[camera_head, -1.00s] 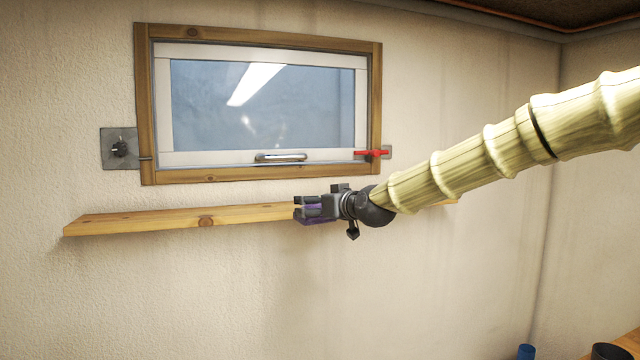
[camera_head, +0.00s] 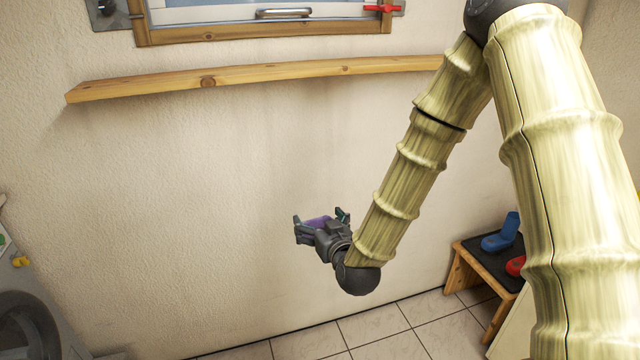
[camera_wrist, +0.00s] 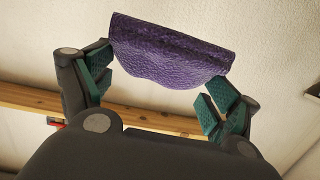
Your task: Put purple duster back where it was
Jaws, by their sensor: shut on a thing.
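The purple duster (camera_head: 319,223) is between the fingers of my gripper (camera_head: 320,219), in front of the bare wall and below the wooden shelf in the head view. In the wrist view the duster (camera_wrist: 172,50) is a dark purple, leathery-looking piece with a curved lower edge. It spans the gap between the green-padded fingers (camera_wrist: 158,84), which are shut on it. My gripper touches neither the shelf nor the floor.
The wooden shelf (camera_head: 270,75) runs along the wall under the window (camera_head: 250,12), its visible top bare. A small wooden stool (camera_head: 490,262) at the right holds a blue object (camera_head: 503,234) and a red object (camera_head: 516,265). A machine (camera_head: 30,300) stands at lower left. Tiled floor lies below.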

